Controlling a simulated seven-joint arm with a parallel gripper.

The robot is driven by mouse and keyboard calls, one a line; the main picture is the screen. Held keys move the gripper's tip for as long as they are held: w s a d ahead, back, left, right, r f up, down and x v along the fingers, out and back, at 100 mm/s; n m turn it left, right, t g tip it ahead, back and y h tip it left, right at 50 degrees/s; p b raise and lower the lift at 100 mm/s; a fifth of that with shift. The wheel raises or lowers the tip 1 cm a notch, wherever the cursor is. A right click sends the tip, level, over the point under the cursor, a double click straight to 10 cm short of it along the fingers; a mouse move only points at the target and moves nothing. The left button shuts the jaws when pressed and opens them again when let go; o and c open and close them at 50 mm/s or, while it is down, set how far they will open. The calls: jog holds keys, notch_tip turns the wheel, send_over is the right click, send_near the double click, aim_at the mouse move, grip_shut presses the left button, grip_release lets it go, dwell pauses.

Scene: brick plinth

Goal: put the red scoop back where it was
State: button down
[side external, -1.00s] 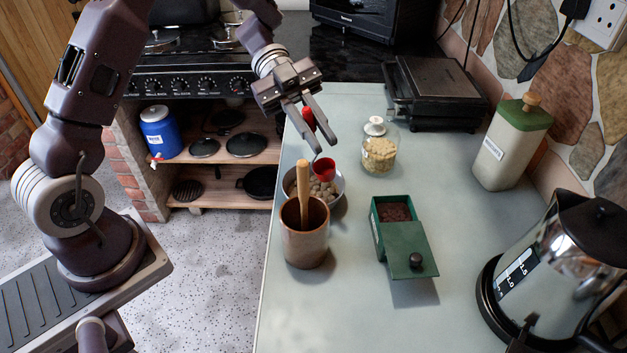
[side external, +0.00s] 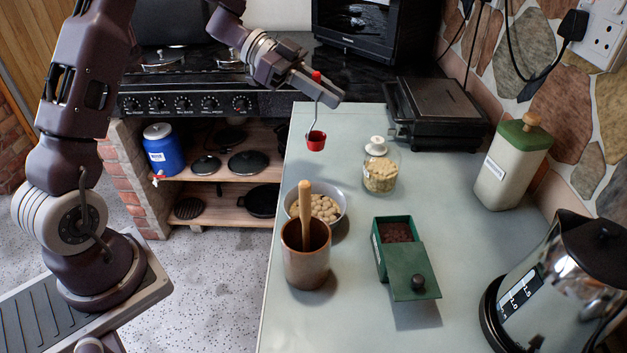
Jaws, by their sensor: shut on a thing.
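The red scoop (side external: 316,141) hangs from my gripper (side external: 325,88), its small red cup at the bottom of a thin bent metal stem. My gripper is shut on the red top end of the scoop's handle. The scoop is in the air above the far left part of the counter, apart from everything below. A metal bowl (side external: 341,219) of pale nuts or beans stands nearer the camera, partly hidden by a brown pot. I cannot see whether the scoop's cup holds anything.
The brown pot (side external: 305,266) holds a wooden stick (side external: 305,210). A glass jar (side external: 381,172), an open green box (side external: 393,262), a white canister (side external: 510,168) and a steel kettle (side external: 548,285) stand on the counter (side external: 355,325). A black grill (side external: 437,118) sits behind.

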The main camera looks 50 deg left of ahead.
aim_at(324, 135)
jog(key=shift+n+t, duration=0.4)
jog(key=shift+t, duration=0.1)
jog(key=f, duration=0.3)
jog(key=a+f, duration=0.1)
jog(key=f, duration=0.5)
jog(key=shift+w+a+f, duration=0.15)
jog(key=shift+w+f, duration=0.1)
jog(key=shift+f, duration=0.25)
jog(key=c, duration=1.4)
grip_release()
